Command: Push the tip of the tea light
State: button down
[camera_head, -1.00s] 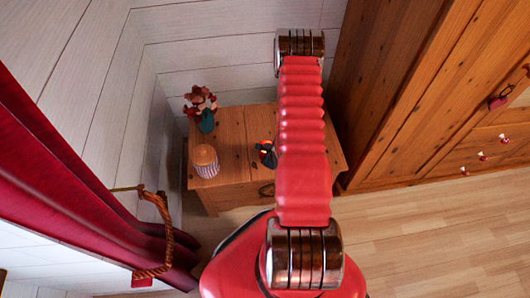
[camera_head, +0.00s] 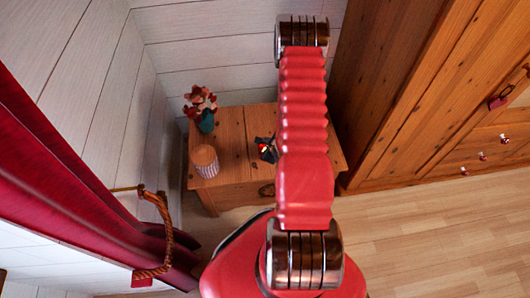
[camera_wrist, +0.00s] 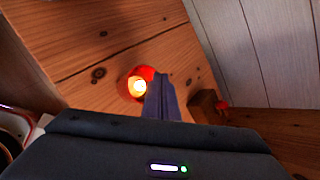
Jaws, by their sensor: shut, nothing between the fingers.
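The tea light shows in the wrist view as a small red-orange holder (camera_wrist: 131,80) with a bright glowing centre, on the wooden table top (camera_wrist: 110,45). My gripper (camera_wrist: 163,80) is shut and empty. Its fingertips lie just right of the glow and overlap the holder's right edge in the picture. I cannot tell whether they touch it. In the head view my gripper (camera_head: 264,143) is a small dark shape over the table (camera_head: 231,127), partly behind my red arm. A small red and pale spot beside it may be the tea light, mostly hidden.
A wooden wardrobe (camera_head: 390,95) stands right, a red curtain (camera_head: 60,180) left.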

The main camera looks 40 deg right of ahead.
notch_tip(320, 180, up, 2)
jog(key=shift+r, duration=0.2)
jog(key=shift+n, duration=0.3)
dwell(0.5)
